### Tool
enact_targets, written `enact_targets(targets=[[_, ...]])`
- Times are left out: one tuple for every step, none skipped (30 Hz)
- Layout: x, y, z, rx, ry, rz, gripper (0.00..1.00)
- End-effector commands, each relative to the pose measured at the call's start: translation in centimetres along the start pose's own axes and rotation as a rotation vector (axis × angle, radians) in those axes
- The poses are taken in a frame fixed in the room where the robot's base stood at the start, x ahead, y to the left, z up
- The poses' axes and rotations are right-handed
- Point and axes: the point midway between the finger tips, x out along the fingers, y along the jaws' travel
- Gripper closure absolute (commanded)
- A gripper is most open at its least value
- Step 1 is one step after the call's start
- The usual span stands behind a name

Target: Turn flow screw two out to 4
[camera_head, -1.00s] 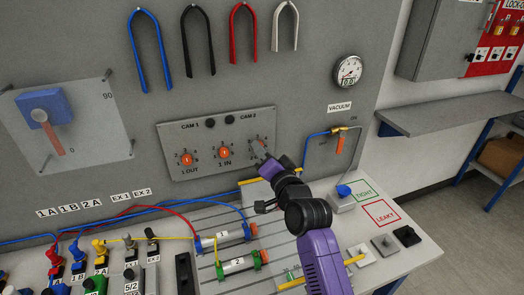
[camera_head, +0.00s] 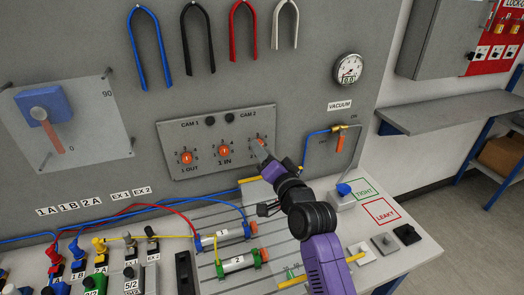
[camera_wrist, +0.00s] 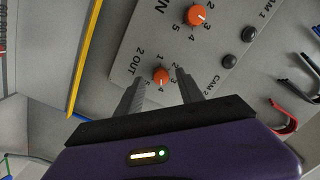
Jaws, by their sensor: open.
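The 2 OUT flow screw is an orange knob (camera_wrist: 161,75) on the grey panel, with a number scale around it. In the wrist view it lies between the fingertips of my gripper (camera_wrist: 160,78). The fingers are open, one on each side of it, and I cannot tell whether they touch it. A white mark shows on the knob, but the number it points to is too small to read surely. In the head view my gripper (camera_head: 262,151) reaches the panel's right end and covers most of this knob.
The 1 OUT knob (camera_head: 186,157) and the 1 IN knob (camera_head: 224,151) sit to the left on the same panel (camera_head: 165,140). Two black CAM buttons (camera_wrist: 228,61) are close by. Cylinders (camera_head: 238,264) and hoses lie on the bench below.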

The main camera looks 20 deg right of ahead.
Motion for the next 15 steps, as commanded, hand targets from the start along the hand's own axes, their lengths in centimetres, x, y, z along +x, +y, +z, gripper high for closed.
enact_targets(targets=[[-0.9, 0.2, 0.2, -0.001, -0.001, 0.001, 0.55], [-1.4, 0.1, 0.2, -0.001, -0.001, 0.001, 0.55], [-2.1, 0.2, 0.2, 0.000, -0.001, 0.001, 0.55], [-2.6, 0.2, 0.2, -0.001, -0.001, 0.000, 0.55], [-3.0, 0.2, 0.2, -0.002, -0.001, 0.001, 0.55], [-3.7, 0.2, 0.2, -0.002, -0.002, 0.002, 0.55], [-4.1, 0.1, 0.2, -0.002, -0.001, 0.001, 0.55], [-4.5, 0.2, 0.2, -0.001, -0.001, 0.002, 0.55], [-5.0, 0.2, 0.2, -0.001, -0.001, 0.001, 0.55], [-5.3, 0.2, 0.1, -0.001, -0.001, 0.001, 0.55], [-5.6, 0.1, 0.1, -0.001, -0.001, 0.001, 0.55], [-5.9, 0.1, 0.1, -0.001, -0.002, 0.001, 0.55], [-6.0, 0.1, 0.1, -0.001, -0.002, 0.001, 0.55], [-6.2, 0.1, 0.1, 0.000, -0.002, 0.002, 0.55], [-6.3, 0.1, 0.1, 0.000, -0.002, 0.001, 0.55]])
